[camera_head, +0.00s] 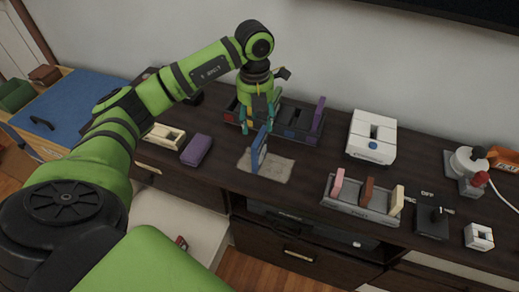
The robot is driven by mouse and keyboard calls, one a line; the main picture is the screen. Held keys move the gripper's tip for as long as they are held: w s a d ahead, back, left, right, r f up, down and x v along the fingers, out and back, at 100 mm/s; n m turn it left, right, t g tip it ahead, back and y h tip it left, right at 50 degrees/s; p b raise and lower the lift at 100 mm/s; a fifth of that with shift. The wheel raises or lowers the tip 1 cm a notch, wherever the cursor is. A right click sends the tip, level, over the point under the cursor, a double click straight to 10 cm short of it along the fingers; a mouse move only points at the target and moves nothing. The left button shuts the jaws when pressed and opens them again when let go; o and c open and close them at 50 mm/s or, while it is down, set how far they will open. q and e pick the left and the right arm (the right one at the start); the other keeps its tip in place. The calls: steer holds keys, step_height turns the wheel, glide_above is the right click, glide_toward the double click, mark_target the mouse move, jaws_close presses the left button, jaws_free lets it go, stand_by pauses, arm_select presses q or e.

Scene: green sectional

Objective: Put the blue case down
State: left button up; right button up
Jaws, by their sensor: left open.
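The blue case (258,150) stands on edge, upright, on a beige cloth (279,167) near the front of the dark cabinet top. Its lower edge appears to touch the cloth. My left gripper (257,122) points down at the upper end of the case, with its teal fingers apart. I cannot tell whether a finger touches the case. My right gripper is not in view.
Behind the gripper is a dark rack (297,122) with a purple case (318,114) upright in it. A purple block (196,150) lies left of the cloth. A grey rack (361,206) with several upright pieces and a white box (371,138) stand right.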

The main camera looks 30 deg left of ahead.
mark_target(258, 136)
arm_select(q)
steer(key=f, duration=0.2)
steer(key=f+p, duration=0.1)
steer(key=f, duration=0.1)
steer(key=f+p, duration=0.1)
steer(key=f, duration=0.1)
steer(key=shift+w+f, duration=0.1)
steer(key=shift+w, duration=0.2)
steer(key=shift+f, duration=0.35)
steer(key=shift+c, duration=0.4)
jaws_close()
